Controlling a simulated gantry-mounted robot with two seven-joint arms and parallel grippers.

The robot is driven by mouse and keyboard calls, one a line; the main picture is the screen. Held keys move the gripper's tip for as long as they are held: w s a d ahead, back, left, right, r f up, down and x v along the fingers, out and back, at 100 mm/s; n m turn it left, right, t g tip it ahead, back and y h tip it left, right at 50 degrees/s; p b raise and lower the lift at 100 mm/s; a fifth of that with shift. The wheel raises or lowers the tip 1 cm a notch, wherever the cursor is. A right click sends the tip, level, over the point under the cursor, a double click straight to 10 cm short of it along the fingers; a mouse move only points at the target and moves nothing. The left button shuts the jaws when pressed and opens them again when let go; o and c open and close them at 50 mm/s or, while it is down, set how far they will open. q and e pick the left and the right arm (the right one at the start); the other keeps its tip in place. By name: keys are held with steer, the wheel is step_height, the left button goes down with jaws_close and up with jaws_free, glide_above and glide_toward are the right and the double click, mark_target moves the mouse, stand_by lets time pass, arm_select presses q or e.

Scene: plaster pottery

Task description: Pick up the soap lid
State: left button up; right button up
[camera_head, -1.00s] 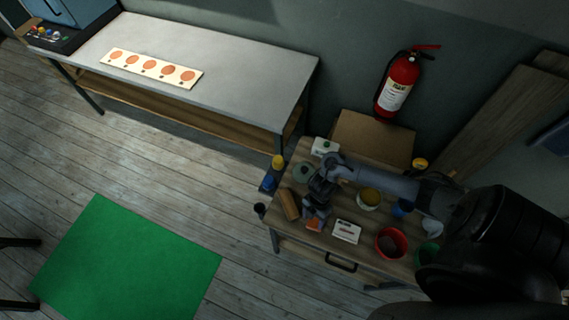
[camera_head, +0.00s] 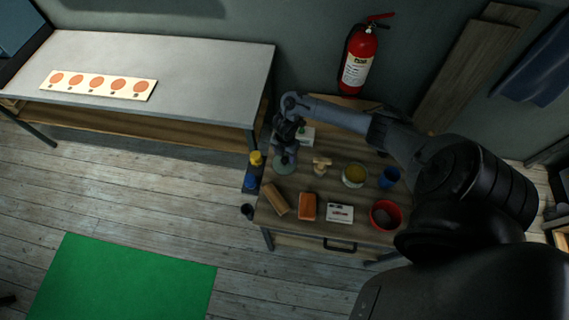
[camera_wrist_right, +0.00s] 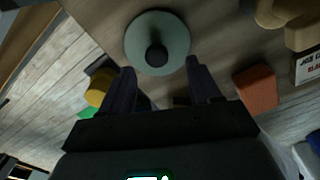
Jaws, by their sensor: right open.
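The soap lid, a round pale grey-green disc with a dark knob, lies on the small wooden table; it shows in the head view (camera_head: 284,168) and at the top of the right wrist view (camera_wrist_right: 141,32). My right gripper (camera_wrist_right: 161,70) is open and empty. In the wrist view its two fingers point toward the lid, with the knob between their lines and just beyond the tips. In the head view my right gripper (camera_head: 286,146) hangs over the lid's far part and hides some of it. Contact cannot be told. My left gripper is not in view.
On the wooden table stand an orange block (camera_head: 308,206), a brown block (camera_head: 277,200), a white labelled box (camera_head: 340,212), a yellow-filled bowl (camera_head: 355,174), a blue cup (camera_head: 389,177) and a red bowl (camera_head: 386,215). A wooden piece (camera_head: 322,167) stands right of the lid.

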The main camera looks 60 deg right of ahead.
mark_target(285, 159)
steer(key=shift+w+d+f, duration=0.1)
steer(key=shift+f, duration=1.25)
steer(key=shift+w+f, duration=0.1)
steer(key=shift+f, duration=1.25)
steer(key=shift+c, duration=0.3)
